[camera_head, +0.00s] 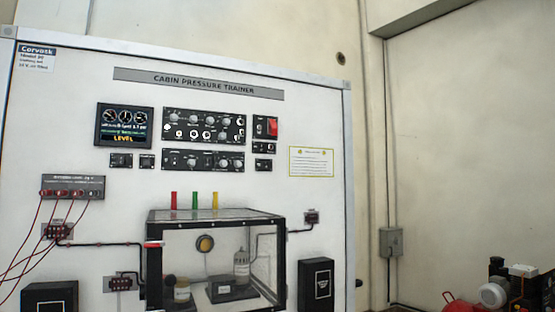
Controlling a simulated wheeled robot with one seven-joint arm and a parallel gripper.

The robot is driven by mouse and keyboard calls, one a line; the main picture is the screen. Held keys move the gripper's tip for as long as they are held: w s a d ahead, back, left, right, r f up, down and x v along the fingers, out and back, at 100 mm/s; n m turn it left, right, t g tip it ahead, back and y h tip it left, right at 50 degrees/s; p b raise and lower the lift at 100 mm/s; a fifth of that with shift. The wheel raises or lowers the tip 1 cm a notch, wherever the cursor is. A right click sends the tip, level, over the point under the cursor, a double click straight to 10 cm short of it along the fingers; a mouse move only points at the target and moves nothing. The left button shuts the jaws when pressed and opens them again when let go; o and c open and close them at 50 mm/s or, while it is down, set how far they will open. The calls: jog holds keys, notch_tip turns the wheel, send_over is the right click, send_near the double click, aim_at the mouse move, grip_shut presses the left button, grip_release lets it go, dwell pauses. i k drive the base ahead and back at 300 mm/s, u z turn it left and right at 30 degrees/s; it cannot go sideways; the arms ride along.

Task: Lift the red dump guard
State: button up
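The red dump guard (272,126) is a small red cover on a black panel (260,129), at the upper right of the instrument group on the white trainer board. It appears to lie closed against the panel, though it is small in this view. A dark instrument panel with several dials (204,126) is just to its left. Smaller black panels (264,148) sit below it. My gripper does not show in this view, so its place relative to the guard cannot be seen.
A clear box with a black frame (215,216) juts out below the panels, with red, green and yellow posts (195,200) above it. Red cables (30,250) hang at the left. A machine (510,285) stands at the lower right. The space before the guard looks clear.

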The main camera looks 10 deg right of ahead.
aim_at(273, 127)
jog(key=u, duration=3.9)
jog(key=k, duration=1.65)
jog(key=z, duration=1.7)
